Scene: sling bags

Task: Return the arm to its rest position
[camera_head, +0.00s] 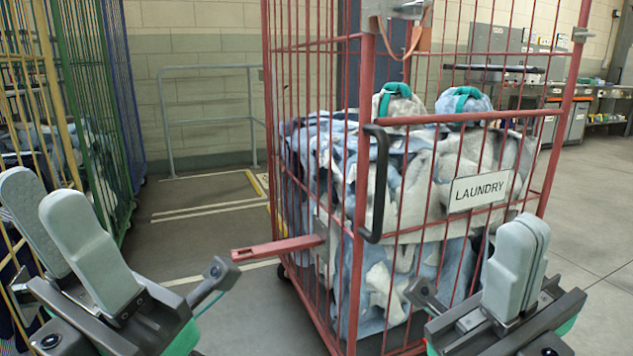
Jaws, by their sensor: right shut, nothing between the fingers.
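My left gripper (42,192) is at the lower left with its two grey fingers apart. Nothing shows between them. My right gripper (527,226) is at the lower right, in front of the red laundry cage. Its grey fingers are together and hold nothing. Both grippers point upward, and neither appears to hold the cage.
A red wire cage cart (362,210) full of blue and white laundry (400,185) stands ahead, with a "LAUNDRY" sign (480,190). A red bar (278,248) juts left from it. Yellow, green and blue cages (88,110) stand left. Floor between is clear.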

